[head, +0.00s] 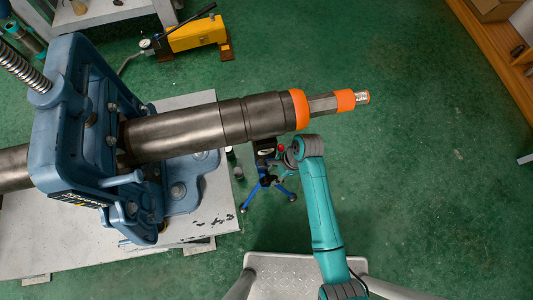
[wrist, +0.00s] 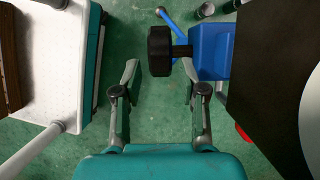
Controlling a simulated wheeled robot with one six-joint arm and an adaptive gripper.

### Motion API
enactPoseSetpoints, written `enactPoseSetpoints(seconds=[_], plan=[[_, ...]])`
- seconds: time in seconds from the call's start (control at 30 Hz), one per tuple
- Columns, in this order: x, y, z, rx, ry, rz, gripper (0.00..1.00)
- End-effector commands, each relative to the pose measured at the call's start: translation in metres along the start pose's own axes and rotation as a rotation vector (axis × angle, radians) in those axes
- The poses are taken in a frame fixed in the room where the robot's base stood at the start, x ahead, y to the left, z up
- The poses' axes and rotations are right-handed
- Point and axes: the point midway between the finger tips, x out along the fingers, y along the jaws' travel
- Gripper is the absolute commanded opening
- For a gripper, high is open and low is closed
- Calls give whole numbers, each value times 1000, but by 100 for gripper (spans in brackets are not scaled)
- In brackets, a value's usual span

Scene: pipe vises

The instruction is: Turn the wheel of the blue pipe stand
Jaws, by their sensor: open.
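The blue pipe stand (head: 270,182) stands on the green floor under the pipe's right half, with blue legs spread. Its upper part is partly hidden by the pipe and my arm in the head view. In the wrist view its blue body (wrist: 210,50) is at the top right, with a black ribbed wheel (wrist: 159,51) on a short grey shaft at its left. My gripper (wrist: 160,74) is open and empty. Its two fingertips lie on either side of the wheel in the picture, with gaps to both sides. I cannot tell whether the wheel is at fingertip depth.
The thick steel pipe (head: 185,130) with orange bands runs from the big blue vise (head: 85,120) above the stand. A grey plate (head: 215,210) lies under the vise. A yellow hand pump (head: 195,36) stands at the back.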

Motion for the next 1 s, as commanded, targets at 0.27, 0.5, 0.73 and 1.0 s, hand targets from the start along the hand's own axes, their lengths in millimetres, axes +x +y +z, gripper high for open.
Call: enactPoseSetpoints(seconds=[0.27, 0.5, 0.73, 1.0], plan=[[50, 1, 0, -2, 0, 3, 42], [76, 0, 0, -2, 0, 0, 42], [82, 0, 0, -2, 0, 0, 42], [81, 0, 0, -2, 0, -1, 14]])
